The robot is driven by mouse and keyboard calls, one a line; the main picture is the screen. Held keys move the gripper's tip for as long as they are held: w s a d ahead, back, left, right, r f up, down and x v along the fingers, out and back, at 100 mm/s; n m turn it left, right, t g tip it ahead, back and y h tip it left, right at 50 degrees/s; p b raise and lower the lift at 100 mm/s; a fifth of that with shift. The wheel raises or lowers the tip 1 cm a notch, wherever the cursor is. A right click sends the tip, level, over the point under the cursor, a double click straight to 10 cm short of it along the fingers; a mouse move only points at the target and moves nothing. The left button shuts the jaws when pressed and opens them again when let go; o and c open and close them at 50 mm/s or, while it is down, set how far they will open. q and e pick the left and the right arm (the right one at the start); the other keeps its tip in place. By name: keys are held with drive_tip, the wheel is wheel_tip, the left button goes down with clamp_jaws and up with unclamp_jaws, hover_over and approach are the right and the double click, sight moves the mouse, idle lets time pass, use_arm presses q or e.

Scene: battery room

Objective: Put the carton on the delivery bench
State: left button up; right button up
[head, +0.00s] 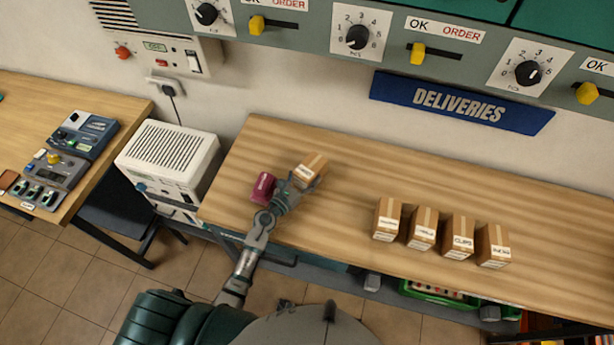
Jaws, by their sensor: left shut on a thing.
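The delivery bench (345,207) is a long wooden bench below a blue sign (459,103) reading "DELIVERIES". My left gripper (297,178) reaches over its left part and is shut on a small brown carton (312,167) with a white label. The carton is slightly tilted in the picture; whether it touches the bench top, I cannot tell. Several similar cartons stand in a row on the right part of the bench, among them one labelled "CLIPS" (459,237). My right gripper is not in view.
A maroon object (263,187) is on the bench just left of my left gripper. A white-grey unit (170,160) stands left of the bench. Another table (95,88) with devices is at far left. Bench top between the held carton and the row is clear.

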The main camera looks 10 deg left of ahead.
use_arm(q)
drive_tip(key=o, duration=1.2)
drive_tip(key=shift+o, duration=1.3)
drive_tip(key=shift+d, duration=0.1)
drive_tip(key=shift+d+r, duration=0.1)
drive_tip(key=shift+d, duration=0.55)
drive_tip(key=shift+s+a, duration=0.2)
drive_tip(key=shift+a, duration=0.05)
drive_tip(key=v, duration=0.5)
drive_tip(key=b+v, duration=0.1)
drive_tip(key=v, duration=0.2)
drive_tip(key=shift+s+a, duration=0.1)
drive_tip(key=shift+a, duration=0.3)
drive_tip(key=shift+b+v, duration=0.3)
drive_tip(key=shift+v, duration=0.95)
drive_tip(key=shift+s+d, duration=0.15)
drive_tip(key=shift+s, duration=0.3)
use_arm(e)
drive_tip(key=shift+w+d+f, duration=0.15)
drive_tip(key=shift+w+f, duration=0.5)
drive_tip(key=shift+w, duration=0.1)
